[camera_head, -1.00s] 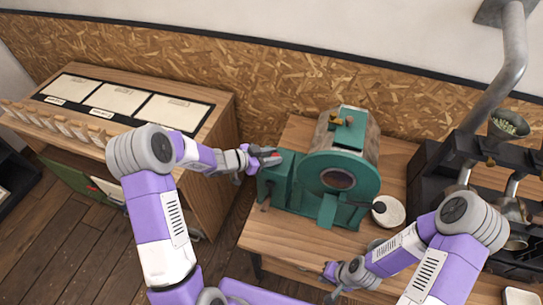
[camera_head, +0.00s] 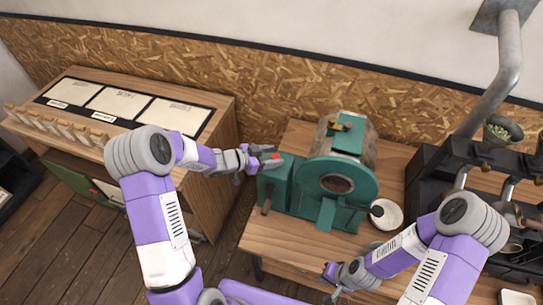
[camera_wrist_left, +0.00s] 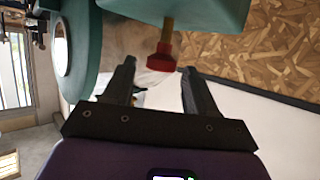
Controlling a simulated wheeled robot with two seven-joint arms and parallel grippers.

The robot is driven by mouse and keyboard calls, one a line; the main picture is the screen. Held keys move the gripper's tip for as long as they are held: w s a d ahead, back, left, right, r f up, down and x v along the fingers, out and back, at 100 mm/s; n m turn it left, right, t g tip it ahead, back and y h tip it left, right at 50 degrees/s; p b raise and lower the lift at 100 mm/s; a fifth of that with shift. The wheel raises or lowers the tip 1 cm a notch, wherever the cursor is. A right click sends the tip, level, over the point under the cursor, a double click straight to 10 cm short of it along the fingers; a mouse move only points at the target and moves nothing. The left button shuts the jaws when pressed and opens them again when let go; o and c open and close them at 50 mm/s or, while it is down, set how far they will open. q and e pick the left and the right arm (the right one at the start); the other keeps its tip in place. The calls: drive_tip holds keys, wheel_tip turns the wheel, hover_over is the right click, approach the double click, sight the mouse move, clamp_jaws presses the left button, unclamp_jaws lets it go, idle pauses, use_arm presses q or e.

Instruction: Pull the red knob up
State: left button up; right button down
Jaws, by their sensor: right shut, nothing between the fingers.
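The red knob (camera_head: 275,156) sits at the top left of the green roaster machine (camera_head: 305,188). My right gripper (camera_head: 331,285) is shut and empty, low over the front of the table, away from the knob.
The machine stands on a wooden table (camera_head: 262,240). A white round dish (camera_head: 390,216) is on its right. A black machine (camera_head: 425,185) with a metal pipe (camera_head: 508,60) stands further right. A wooden cabinet (camera_head: 215,150) with label panels stands at left, beneath my left arm.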

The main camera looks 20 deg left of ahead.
use_arm(q)
drive_tip(key=shift+a, duration=0.1)
drive_tip(key=v, duration=0.7)
drive_tip(key=shift+s, duration=0.15)
idle(0.4)
